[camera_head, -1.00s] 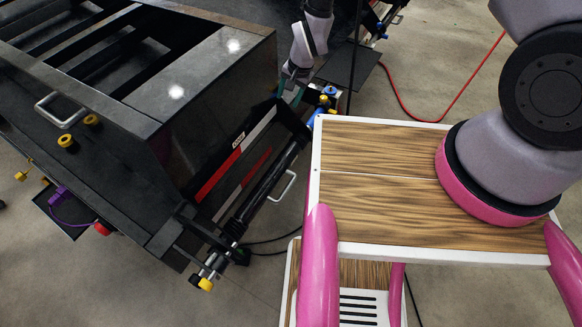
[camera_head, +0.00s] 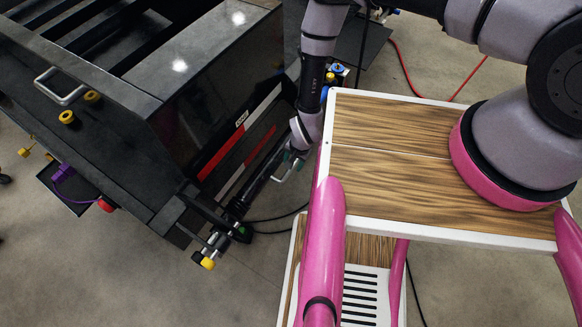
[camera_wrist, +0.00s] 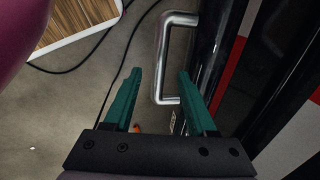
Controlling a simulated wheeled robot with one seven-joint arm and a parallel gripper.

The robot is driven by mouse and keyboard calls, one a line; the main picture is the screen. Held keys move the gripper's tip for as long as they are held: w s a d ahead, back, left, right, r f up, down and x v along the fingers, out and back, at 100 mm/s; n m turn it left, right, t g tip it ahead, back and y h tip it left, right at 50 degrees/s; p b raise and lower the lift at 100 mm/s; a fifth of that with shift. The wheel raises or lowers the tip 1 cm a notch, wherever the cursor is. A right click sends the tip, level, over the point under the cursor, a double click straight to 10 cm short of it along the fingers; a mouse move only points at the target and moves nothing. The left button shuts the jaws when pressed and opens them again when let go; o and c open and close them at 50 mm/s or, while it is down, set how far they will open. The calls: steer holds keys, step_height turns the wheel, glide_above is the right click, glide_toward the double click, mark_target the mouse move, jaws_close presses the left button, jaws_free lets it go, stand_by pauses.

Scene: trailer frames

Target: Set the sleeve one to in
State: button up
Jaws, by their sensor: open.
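A bright metal D-shaped handle (camera_wrist: 161,60) stands on the dark trailer's side in the wrist view. My gripper (camera_wrist: 160,74) has its two green fingers spread, with the handle's long bar between and just beyond the tips. I cannot tell whether a finger touches it. In the head view my gripper (camera_head: 286,164) is beside the trailer end and partly hides the handle. A long black tube (camera_head: 247,192) runs along this end below red and white stripes (camera_head: 222,150). No label naming sleeve one is readable.
The black trailer (camera_head: 140,90) fills the left, with another handle (camera_head: 60,86) and yellow knobs (camera_head: 67,117). Yellow-tipped fittings (camera_head: 208,263) stick out at its lower corner. Black cables (camera_wrist: 123,75) lie on the floor. My wood-topped base stands close on the right.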

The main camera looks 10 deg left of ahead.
mark_target(273, 166)
steer(key=shift+w+a+f, duration=0.1)
steer(key=shift+a+f, duration=0.15)
steer(key=shift+f, duration=0.95)
steer(key=shift+w+a+f, duration=0.1)
steer(key=shift+a+f, duration=0.1)
steer(key=shift+f, duration=0.95)
jaws_close()
